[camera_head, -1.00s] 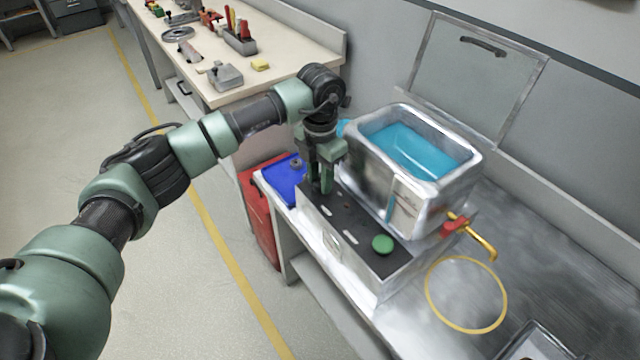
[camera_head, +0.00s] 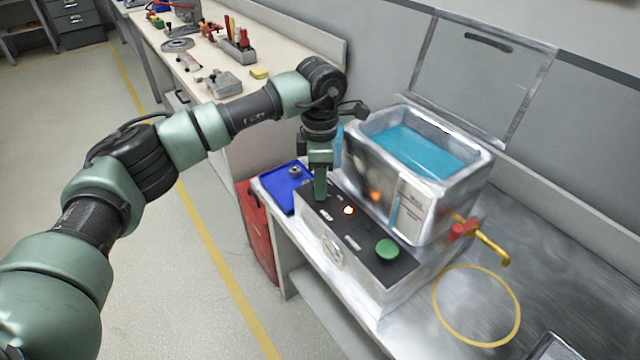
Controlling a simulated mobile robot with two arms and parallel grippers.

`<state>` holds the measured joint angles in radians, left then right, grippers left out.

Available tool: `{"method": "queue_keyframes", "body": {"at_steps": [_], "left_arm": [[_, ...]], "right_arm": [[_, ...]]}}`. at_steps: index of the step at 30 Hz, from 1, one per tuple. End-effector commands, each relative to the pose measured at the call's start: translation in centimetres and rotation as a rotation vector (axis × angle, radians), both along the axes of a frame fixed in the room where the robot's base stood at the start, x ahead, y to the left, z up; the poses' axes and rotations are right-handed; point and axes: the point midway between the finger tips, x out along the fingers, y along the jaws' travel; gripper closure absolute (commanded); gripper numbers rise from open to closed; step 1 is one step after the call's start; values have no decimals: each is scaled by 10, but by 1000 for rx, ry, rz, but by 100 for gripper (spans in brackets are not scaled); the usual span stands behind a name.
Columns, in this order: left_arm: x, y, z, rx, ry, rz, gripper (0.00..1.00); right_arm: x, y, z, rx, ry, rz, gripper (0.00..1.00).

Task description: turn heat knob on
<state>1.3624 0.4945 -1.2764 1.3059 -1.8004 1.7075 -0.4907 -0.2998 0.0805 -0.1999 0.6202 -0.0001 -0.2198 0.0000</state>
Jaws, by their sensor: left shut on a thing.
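The control box (camera_head: 365,238) has a black top panel and stands in front of a metal tank of blue liquid (camera_head: 415,148). My left gripper (camera_head: 320,194) points down at the far left end of the panel, shut on the heat knob. The fingers hide the knob itself. A small lamp (camera_head: 348,210) on the panel beside the gripper glows orange-white, with an orange reflection on the tank wall. A green round button (camera_head: 388,250) sits at the near right end of the panel. My right gripper is out of view.
A blue tray (camera_head: 284,190) lies left of the box, above a red container (camera_head: 258,232). A red valve with a yellow pipe (camera_head: 483,238) sticks out from the tank above a yellow ring marking (camera_head: 437,312). The raised lid (camera_head: 482,75) stands behind.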

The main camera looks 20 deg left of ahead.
Motion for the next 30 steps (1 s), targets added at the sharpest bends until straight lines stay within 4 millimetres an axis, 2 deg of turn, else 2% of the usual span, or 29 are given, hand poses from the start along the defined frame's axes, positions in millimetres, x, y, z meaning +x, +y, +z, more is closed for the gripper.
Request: {"method": "queue_keyframes", "body": {"at_steps": [17,18,20,30], "left_arm": [[1,0,2,-1,-3,-31,100],[1,0,2,-1,-3,-31,64],[1,0,1,-1,-3,-31,50],[1,0,3,0,-2,-30,50]], "right_arm": [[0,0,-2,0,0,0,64],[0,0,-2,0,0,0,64],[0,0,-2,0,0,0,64],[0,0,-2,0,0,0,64]]}}
